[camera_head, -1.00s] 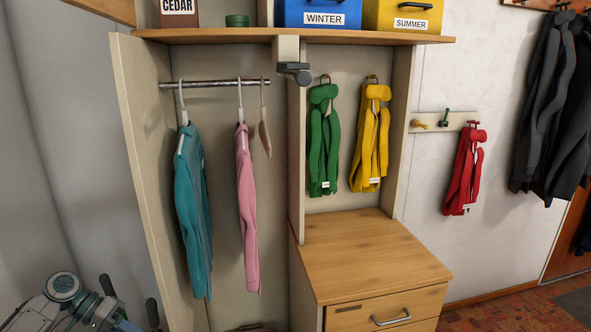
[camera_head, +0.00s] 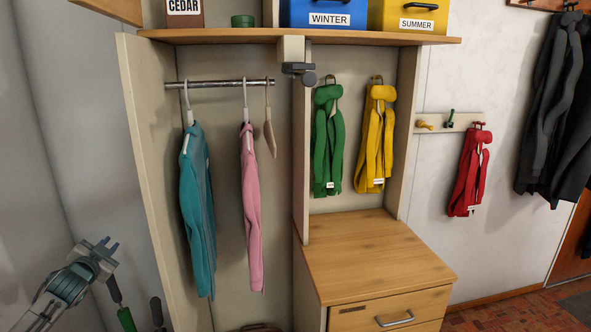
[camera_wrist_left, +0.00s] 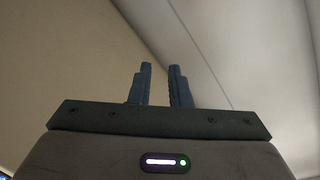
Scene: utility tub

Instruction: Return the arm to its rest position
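My left gripper (camera_head: 112,242) is at the lower left of the head view, pointing up beside the closet's left side panel. Its two fingers stand a little apart with nothing between them. In the left wrist view the gripper (camera_wrist_left: 160,70) also shows a gap between its fingers, with only plain pale surfaces beyond. My right gripper is not in view.
Dark upright handles (camera_head: 157,311), one with a green part (camera_head: 126,318), stand below and right of my left gripper. A teal garment (camera_head: 197,210) and a pink one (camera_head: 251,210) hang from the rail (camera_head: 225,83). The wooden cabinet top (camera_head: 370,255) is bare.

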